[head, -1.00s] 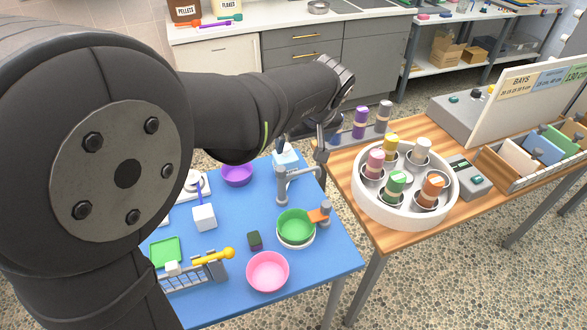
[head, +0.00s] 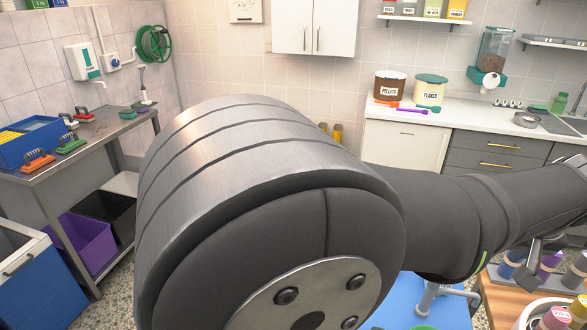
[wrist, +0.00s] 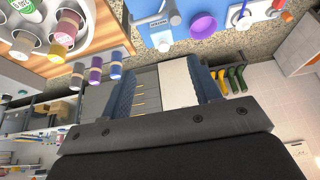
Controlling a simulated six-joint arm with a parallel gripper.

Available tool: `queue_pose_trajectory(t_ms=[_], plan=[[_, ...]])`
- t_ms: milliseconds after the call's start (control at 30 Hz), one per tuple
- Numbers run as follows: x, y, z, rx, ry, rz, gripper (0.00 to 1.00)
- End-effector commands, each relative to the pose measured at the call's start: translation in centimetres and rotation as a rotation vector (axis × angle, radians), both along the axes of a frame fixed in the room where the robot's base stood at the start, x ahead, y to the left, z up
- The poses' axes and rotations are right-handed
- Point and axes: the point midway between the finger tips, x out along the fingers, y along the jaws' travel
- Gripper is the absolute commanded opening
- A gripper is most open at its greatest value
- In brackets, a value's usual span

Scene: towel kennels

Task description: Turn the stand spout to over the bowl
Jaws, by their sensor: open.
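The grey stand (head: 428,303) shows at the bottom of the head view on the blue table, partly cut off. Its spout (head: 455,291) points right. A green edge just below it is too cropped to identify. The purple bowl (wrist: 203,27) is on the blue table in the wrist view. Which bowl the task means I cannot tell. My gripper (wrist: 165,82) is open and empty, with its two dark blue fingers apart. It also shows at the right of the head view (head: 537,250), up and right of the stand and apart from it.
My arm covers much of the head view. A wooden table (head: 500,305) with a white round tray (head: 535,310) of bottles stands at lower right. A metal bench (head: 90,135) stands at left.

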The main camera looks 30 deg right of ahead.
Motion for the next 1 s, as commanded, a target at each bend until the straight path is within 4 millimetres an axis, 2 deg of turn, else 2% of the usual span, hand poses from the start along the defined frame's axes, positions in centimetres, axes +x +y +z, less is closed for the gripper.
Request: queue_pose_trajectory(t_ms=[167, 500, 600, 767, 867, 1000], plan=[[0.8, -0.4, -0.4, 0.012, 0.025, 0.052, 0.51], [8.4, -4.1, -3.7, 0.129, 0.320, 0.627, 0.51], [9.7, -4.6, -4.2, 0.153, 0.375, 0.729, 0.51], [10.3, -4.8, -5.0, 0.167, 0.402, 0.779, 0.51], [10.2, -4.7, -6.3, 0.168, 0.401, 0.778, 0.51], [10.2, -4.7, -9.1, 0.169, 0.400, 0.776, 0.51]])
